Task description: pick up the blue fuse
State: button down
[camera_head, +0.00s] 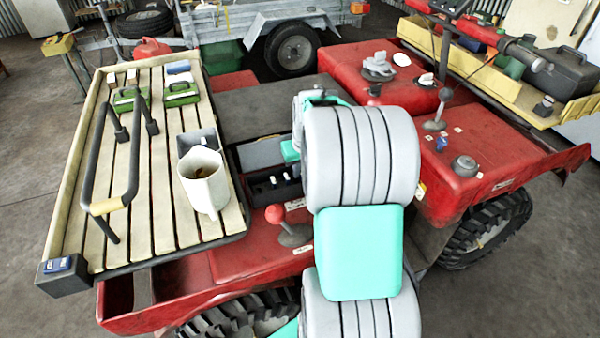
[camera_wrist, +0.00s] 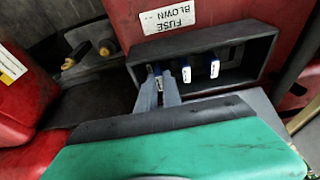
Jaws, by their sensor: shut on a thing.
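An open black fuse box (camera_wrist: 245,50) fills the middle of the wrist view, with an upside-down "FUSE BLOWN" label above it. Two fuses with blue and white parts, a nearer fuse (camera_wrist: 186,75) and a farther fuse (camera_wrist: 214,68), stand in it right of my gripper (camera_wrist: 161,86). My gripper's grey fingers reach into the box's left end. They are shut on a small blue fuse (camera_wrist: 157,71), mostly hidden between them. Whether it is still seated cannot be told. In the head view, the fuse box (camera_head: 262,155) shows left of my arm, and my fingers are hidden.
A slatted rack (camera_head: 150,180) on the left carries a white jug (camera_head: 204,182), a dark bent rail (camera_head: 130,170) and green cases. A red-knobbed lever (camera_head: 280,225) stands close to the fuse box. Red bodywork (camera_head: 480,150) with levers lies right of my arm.

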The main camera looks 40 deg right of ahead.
notch_tip(320, 180, up, 3)
jog(key=shift+f, duration=0.1)
jog(key=s+a+r, duration=0.3)
jog(key=s+r, duration=0.6)
jog(key=s, duration=0.4)
jog(key=shift+s+a+r+b, duration=0.3)
jog(key=shift+b, duration=0.1)
jog(key=shift+s, duration=0.1)
